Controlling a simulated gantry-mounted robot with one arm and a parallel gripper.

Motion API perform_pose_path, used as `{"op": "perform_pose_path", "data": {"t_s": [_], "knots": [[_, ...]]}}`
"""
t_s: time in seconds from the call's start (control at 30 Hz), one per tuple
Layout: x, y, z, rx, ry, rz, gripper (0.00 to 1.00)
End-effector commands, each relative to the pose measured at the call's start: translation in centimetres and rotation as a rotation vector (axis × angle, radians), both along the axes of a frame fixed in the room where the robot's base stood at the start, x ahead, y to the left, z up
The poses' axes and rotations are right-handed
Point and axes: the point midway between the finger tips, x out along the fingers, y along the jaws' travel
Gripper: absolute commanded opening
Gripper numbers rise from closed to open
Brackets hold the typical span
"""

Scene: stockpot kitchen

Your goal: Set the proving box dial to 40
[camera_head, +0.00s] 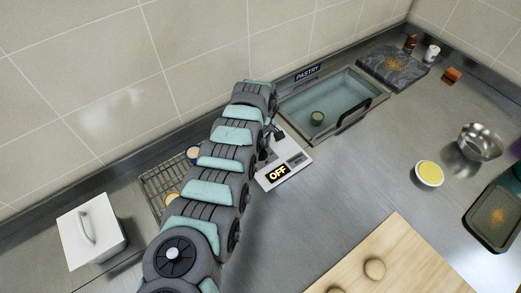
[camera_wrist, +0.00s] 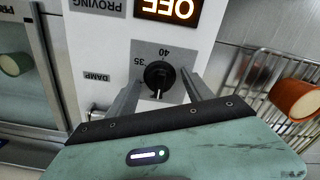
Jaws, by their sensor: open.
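The proving box's white control panel (camera_head: 290,175) stands in the middle of the head view, with its display (camera_head: 278,173) lit and reading OFF. In the wrist view, the panel (camera_wrist: 90,50) appears upside down. Its black dial (camera_wrist: 158,74) has a white pointer line toward the bottom of the picture, away from the printed 35 and 40 above it. My gripper (camera_wrist: 160,82) is open, one finger on each side of the dial; I cannot tell whether they touch it. In the head view my arm hides the dial and most of the gripper.
A glass-topped box (camera_head: 345,103) with a black handle adjoins the panel on the right. A wire rack (camera_head: 150,183) lies left of my arm, with a white lidded box (camera_head: 90,228) beyond. A yellow-filled bowl (camera_head: 429,173) and a wooden board (camera_head: 405,262) occupy the right counter.

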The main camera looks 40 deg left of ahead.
Motion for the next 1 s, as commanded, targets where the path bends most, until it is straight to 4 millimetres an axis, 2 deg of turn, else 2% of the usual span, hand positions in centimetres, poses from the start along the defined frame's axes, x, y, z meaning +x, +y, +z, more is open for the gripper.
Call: {"op": "perform_pose_path", "data": {"t_s": [0.2,0.9,1.0], "knots": [[0.00,0.00,0.01,0.000,0.000,0.000,0.59],[-0.01,0.01,0.03,0.000,0.000,0.000,0.01],[-0.01,0.00,0.02,0.000,0.000,-0.001,0.00]]}}
